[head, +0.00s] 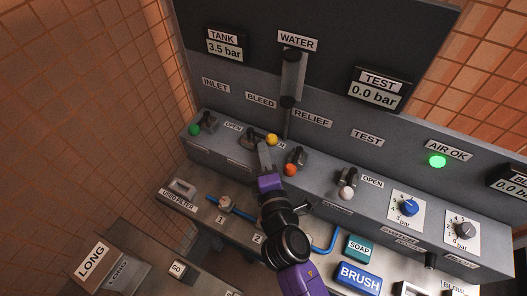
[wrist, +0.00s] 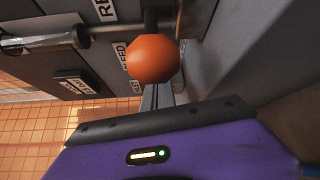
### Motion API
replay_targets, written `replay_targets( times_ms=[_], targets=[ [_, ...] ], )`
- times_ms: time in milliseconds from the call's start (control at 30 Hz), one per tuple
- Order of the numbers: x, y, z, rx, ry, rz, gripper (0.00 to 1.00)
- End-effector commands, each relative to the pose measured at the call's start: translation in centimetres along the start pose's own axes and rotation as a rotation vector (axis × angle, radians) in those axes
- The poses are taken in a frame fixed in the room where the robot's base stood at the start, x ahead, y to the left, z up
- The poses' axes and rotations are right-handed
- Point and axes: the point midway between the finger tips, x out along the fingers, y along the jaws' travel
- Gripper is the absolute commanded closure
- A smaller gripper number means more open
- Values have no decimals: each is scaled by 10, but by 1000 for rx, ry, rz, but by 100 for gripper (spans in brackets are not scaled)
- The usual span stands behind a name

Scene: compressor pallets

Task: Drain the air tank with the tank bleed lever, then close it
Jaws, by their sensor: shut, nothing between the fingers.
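The bleed lever with its yellow knob (head: 272,140) is on the sloped panel below the BLEED label (head: 261,100). The knob points to the right, away from the OPEN label (head: 233,127). The TANK display (head: 226,46) reads 3.5 bar. My gripper (head: 263,146) is shut and empty, its tip just beside the yellow knob; I cannot tell whether they touch.
The orange-knobbed relief lever (head: 289,169) is close right of my gripper. A green-knobbed inlet lever (head: 194,130) is at left, a white-knobbed test lever (head: 346,193) at right. The TEST display (head: 377,91) reads 0.0 bar. A green lamp (head: 437,161) glows under AIR OK.

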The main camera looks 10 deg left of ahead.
Motion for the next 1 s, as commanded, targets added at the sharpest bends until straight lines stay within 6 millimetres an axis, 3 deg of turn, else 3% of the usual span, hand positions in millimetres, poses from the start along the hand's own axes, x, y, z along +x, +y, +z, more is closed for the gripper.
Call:
replay_targets(
  times_ms=[33, 500, 833, 933, 1000],
  targets=[
    [1, 1, 19, -1, -36, -3, 100],
    [-68, -1, 3, -2, -7, -1, 100],
    [-78, 1, -1, 24, 2, 4, 100],
    [-79, 8, -7, 122, 28, 23, 100],
    [-81, 24, -11, 253, 63, 56, 100]
  ],
)
